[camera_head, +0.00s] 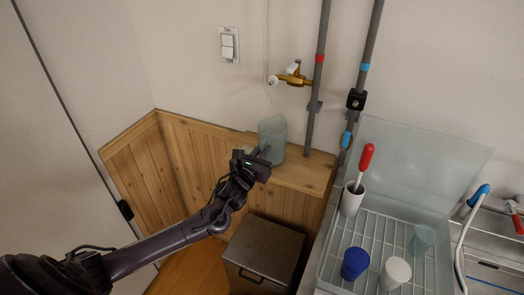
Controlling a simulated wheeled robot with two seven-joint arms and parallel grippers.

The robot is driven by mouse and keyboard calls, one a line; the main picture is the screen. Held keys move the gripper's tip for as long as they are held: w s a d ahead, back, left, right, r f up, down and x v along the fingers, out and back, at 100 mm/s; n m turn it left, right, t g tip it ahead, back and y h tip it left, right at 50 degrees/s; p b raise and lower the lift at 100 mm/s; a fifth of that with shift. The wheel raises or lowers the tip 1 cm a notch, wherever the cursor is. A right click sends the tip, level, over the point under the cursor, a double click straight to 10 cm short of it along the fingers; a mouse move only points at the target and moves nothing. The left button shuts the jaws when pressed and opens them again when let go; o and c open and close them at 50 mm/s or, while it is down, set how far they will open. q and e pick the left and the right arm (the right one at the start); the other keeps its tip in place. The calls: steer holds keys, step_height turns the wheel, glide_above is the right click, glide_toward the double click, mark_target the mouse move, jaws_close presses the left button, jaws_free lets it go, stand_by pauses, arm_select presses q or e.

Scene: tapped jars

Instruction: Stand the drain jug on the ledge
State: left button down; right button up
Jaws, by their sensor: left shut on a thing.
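The drain jug (273,135) is a pale blue-green, see-through vessel at the wall, upright at the wooden ledge (309,174). My left gripper (260,158) reaches it from the lower left and is shut on its near side. The gripper hides the lower left of the jug, so I cannot tell whether its base touches the ledge. My right gripper is out of view.
A brass tap (293,77) is on the wall above the jug. Grey pipes (317,80) rise just right of it. A metal box (264,254) stands below the ledge. A dish rack (388,240) with cups is at right.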

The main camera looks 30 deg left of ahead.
arm_select(q)
steer(key=shift+f+b, duration=0.35)
steer(key=shift+f, duration=0.1)
stand_by(0.4)
steer(key=c, duration=1.4)
jaws_free()
steer(key=shift+o, duration=0.2)
steer(key=shift+s+f, duration=0.1)
steer(key=s+b, duration=0.2)
steer(key=s, duration=0.5)
steer(key=shift+s+d, duration=0.25)
steer(key=shift+s, duration=0.05)
